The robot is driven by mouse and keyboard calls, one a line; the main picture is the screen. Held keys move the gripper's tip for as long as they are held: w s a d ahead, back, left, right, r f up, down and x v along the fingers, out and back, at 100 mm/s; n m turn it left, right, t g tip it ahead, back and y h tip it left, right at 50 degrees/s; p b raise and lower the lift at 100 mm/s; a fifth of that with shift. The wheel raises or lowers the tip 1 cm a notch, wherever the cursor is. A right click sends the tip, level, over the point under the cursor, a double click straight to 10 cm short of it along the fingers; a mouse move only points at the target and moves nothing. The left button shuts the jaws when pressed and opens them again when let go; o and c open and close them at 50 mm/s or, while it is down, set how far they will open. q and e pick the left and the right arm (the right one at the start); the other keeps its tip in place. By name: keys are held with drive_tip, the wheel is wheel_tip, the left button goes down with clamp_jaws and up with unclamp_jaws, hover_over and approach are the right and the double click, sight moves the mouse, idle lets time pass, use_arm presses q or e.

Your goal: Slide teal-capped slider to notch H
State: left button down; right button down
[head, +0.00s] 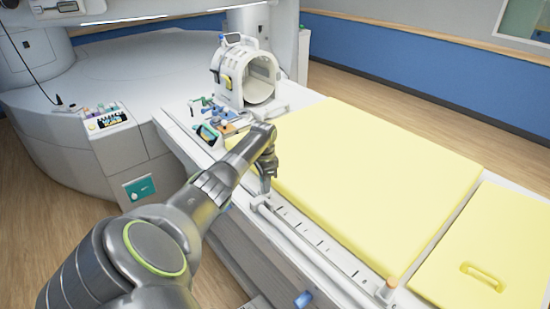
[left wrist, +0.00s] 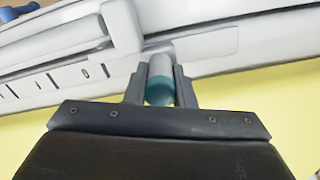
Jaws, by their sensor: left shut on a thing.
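The teal-capped slider (left wrist: 160,82) shows in the left wrist view between my two fingers. Its upper part is pale grey and its cap is teal. My left gripper (left wrist: 160,86) is shut on it; in the head view the gripper (head: 265,188) points down at the far end of the notched rail (head: 318,243) and hides the slider. The rail also shows in the left wrist view (left wrist: 50,82), with dark notch marks left of the slider. I cannot read which mark is H. My right gripper is in neither view.
A yellow pad (head: 375,175) lies right of the rail. A tan knob (head: 387,288) stands at the rail's near end, and a blue knob (head: 303,299) is on the table side. A white ring-shaped coil (head: 258,78) and small items (head: 212,112) stand beyond the gripper.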

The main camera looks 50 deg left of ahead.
use_arm(q)
drive_tip(key=shift+w+a+f, duration=0.1)
drive_tip(key=shift+a, duration=0.55)
drive_tip(key=shift+r, duration=0.25)
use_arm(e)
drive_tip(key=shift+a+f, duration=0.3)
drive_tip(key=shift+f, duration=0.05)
use_arm(q)
drive_tip(key=shift+a, duration=0.1)
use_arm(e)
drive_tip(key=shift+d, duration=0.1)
use_arm(q)
drive_tip(key=c, duration=1.5)
unclamp_jaws()
drive_tip(key=shift+o, duration=1.3)
drive_tip(key=shift+a+f, duration=0.15)
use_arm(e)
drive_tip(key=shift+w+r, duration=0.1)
